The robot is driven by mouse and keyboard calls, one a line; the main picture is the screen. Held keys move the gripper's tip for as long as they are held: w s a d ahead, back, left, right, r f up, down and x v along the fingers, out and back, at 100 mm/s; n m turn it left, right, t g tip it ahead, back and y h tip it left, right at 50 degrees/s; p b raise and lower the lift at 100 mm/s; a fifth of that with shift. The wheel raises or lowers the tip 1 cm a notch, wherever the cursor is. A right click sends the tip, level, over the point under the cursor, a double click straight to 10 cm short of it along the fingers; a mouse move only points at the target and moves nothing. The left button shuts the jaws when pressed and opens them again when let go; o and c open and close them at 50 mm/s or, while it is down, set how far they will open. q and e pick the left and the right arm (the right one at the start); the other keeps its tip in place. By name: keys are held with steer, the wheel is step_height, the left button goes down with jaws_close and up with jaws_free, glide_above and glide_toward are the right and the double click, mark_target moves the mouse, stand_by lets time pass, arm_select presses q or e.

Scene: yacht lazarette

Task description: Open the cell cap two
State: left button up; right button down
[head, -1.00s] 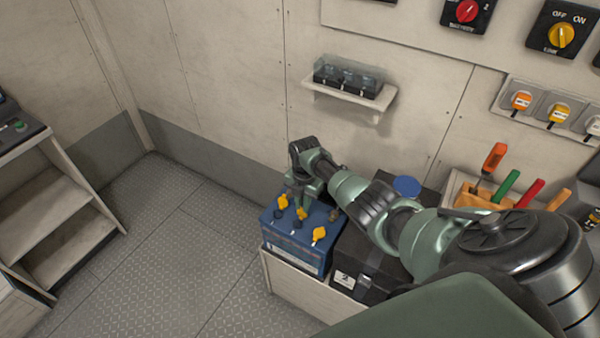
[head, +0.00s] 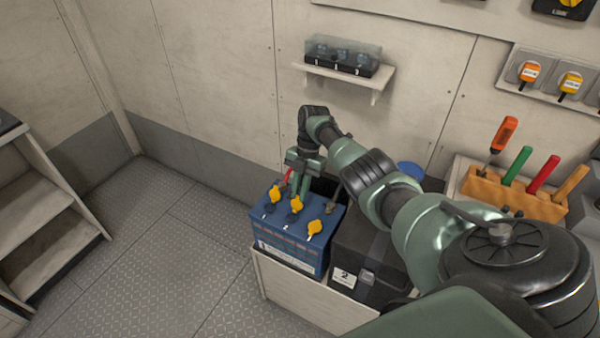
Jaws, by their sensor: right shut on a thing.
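A blue battery (head: 290,243) stands at the lower middle with three yellow cell caps on its top, numbered along the front edge. Cap one (head: 276,193) is at the left, cap two (head: 296,203) in the middle, and cap three (head: 315,228) at the right. My right gripper (head: 299,192) reaches down from behind and is shut on cap two. The fingertips partly hide the cap's back, and I cannot tell whether it is turned or loosened. My left gripper is not in view.
A black box (head: 372,265) marked 2 stands close on the battery's right. A red cable (head: 288,175) shows behind the caps. A wall shelf (head: 345,74) hangs above, and a tool rack (head: 507,194) is at the right. The floor (head: 185,240) at left is clear.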

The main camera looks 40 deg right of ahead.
steer(key=shift+s+a+f, duration=0.25)
steer(key=shift+s+f, duration=0.1)
steer(key=shift+f, duration=0.2)
steer(key=c, duration=1.4)
jaws_free()
steer(key=shift+w, duration=0.35)
steer(key=shift+d, duration=0.1)
steer(key=shift+r, duration=0.15)
steer(key=s+v, duration=0.1)
steer(key=v, duration=0.6)
steer(key=shift+w+r+b, duration=0.3)
steer(key=shift+w+b, duration=0.1)
steer(key=shift+w, duration=0.15)
